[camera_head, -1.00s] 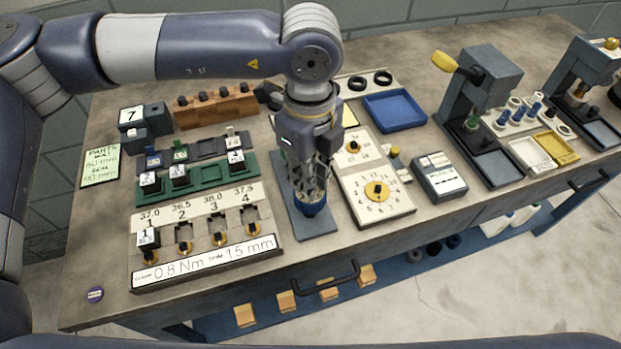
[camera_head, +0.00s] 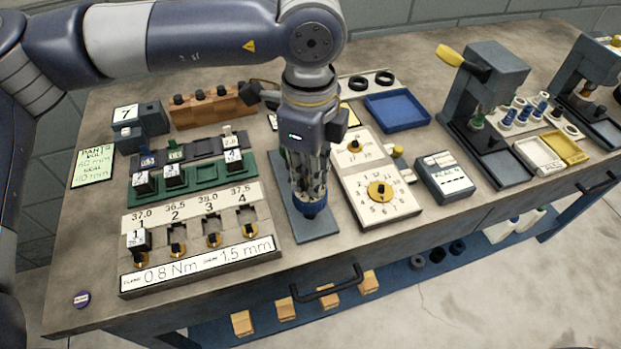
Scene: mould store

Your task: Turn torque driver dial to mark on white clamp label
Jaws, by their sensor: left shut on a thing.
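My left gripper (camera_head: 311,192) points straight down over a grey plate (camera_head: 316,227) in the middle of the bench. Its fingers are shut on what appears to be the torque driver, of which a blue round lower part (camera_head: 313,209) shows below the fingertips. The driver's dial and its marks are hidden by the fingers. The white clamp label (camera_head: 200,267) lies along the front of the numbered fixture (camera_head: 262,229) to the left and reads 0.8 Nm and 1.5 mm. My right gripper is not in view.
A green rack (camera_head: 204,177) and a wooden block (camera_head: 214,107) stand to the left and behind. A blue tray (camera_head: 397,110) and a grey press (camera_head: 484,100) are farther right.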

